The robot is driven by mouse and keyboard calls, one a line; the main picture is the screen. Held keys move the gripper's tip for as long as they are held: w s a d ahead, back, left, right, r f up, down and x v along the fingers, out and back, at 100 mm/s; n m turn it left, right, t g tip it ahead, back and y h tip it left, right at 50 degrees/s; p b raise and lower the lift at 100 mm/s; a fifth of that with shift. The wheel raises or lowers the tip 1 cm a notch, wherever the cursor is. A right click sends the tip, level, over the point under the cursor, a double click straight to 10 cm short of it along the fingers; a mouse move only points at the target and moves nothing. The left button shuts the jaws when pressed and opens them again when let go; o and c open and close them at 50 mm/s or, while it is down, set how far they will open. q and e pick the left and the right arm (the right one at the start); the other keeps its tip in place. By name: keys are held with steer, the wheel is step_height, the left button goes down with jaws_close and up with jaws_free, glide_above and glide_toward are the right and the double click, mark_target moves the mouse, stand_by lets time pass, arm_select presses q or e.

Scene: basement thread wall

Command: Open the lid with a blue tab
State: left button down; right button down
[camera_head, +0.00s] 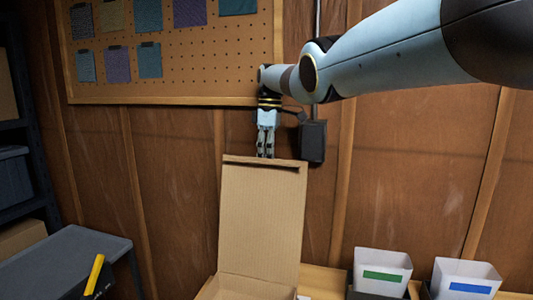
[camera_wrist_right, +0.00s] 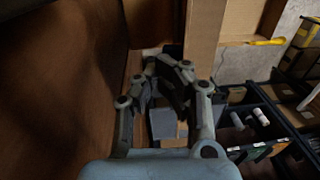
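A cardboard box (camera_head: 237,290) stands at the bottom middle of the head view, with its tall lid (camera_head: 260,222) raised upright. No blue tab shows on the lid's visible inner face; its other face is hidden. My right gripper (camera_head: 265,152) points down just behind the lid's top edge, near the wooden wall. In the wrist view its fingers (camera_wrist_right: 165,75) look apart, with nothing clearly between them. A cardboard panel (camera_wrist_right: 203,30), likely the lid, rises beside the fingertips there. My left gripper is not in view.
White bins with a green label (camera_head: 382,272) and a blue label (camera_head: 466,280) stand at right. A black box (camera_head: 312,141) hangs on the wall beside my right gripper. A grey table (camera_head: 75,255) and a yellow handle (camera_head: 94,275) are at left.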

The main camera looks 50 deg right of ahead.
mark_target(268, 166)
steer(key=f, duration=0.2)
steer(key=s, duration=0.1)
steer(key=shift+a+f+g, duration=0.3)
steer(key=shift+f+g, duration=0.1)
steer(key=c, duration=1.7)
jaws_free()
steer(key=shift+w, duration=0.15)
steer(key=o, duration=0.3)
steer(key=shift+w+d+f, duration=0.15)
steer(key=shift+w+f, duration=0.05)
steer(key=shift+f, duration=0.05)
steer(key=shift+o, duration=0.2)
steer(key=shift+r, duration=0.2)
step_height(268, 166, up, 8)
steer(key=d, duration=0.1)
steer(key=shift+w+f, duration=0.2)
steer(key=shift+w, duration=0.1)
